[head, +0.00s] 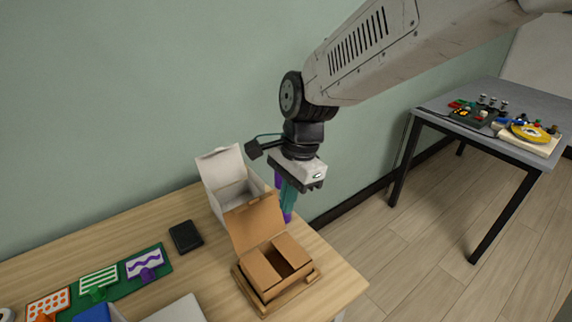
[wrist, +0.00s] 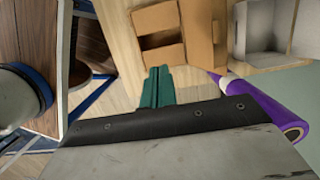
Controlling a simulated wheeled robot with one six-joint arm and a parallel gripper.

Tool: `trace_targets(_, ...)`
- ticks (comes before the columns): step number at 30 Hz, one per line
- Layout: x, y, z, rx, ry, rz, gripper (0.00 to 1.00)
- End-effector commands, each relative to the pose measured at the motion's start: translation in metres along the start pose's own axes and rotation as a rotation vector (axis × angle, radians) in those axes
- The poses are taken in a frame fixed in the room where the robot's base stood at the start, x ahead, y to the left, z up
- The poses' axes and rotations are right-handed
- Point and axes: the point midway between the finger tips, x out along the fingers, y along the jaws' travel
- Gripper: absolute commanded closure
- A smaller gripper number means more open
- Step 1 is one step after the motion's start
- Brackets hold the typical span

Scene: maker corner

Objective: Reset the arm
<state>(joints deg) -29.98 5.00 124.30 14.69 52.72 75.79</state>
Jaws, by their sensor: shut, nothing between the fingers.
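My gripper (head: 288,193) hangs below the arm's wrist, over the right end of the wooden table, just behind the open cardboard box. Its teal fingers are shut together with nothing between them. In the wrist view the closed fingers (wrist: 157,88) point toward the cardboard box. The cardboard box (head: 265,275) stands on a wooden tray with its flaps up. It also shows at the top of the wrist view (wrist: 205,35). The fingers look apart from it.
A white open box (head: 220,170) stands behind the cardboard one. A black wallet-like block (head: 185,236) and a green mat with pattern cards (head: 115,285) lie left. A grey table (head: 435,115) stands right, across open floor.

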Motion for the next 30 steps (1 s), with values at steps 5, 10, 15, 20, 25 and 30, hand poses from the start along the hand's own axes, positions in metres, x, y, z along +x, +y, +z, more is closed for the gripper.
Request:
trace_targets(5, 0.0, 0.001, 0.0, -0.067, -0.001, 0.006, 1.0)
trace_targets(10, 0.006, 0.024, -0.002, -0.311, -0.003, 0.075, 1.0)
trace_targets(15, -0.015, 0.069, -0.017, -0.603, 0.002, 0.115, 1.0)
trace_targets(20, -0.045, 0.119, -0.039, -0.829, 0.024, 0.123, 1.0)
trace_targets(25, -0.075, 0.183, -0.062, -1.013, 0.074, 0.119, 1.0)
trace_targets(30, -0.093, 0.242, -0.076, -1.083, 0.153, 0.11, 1.0)
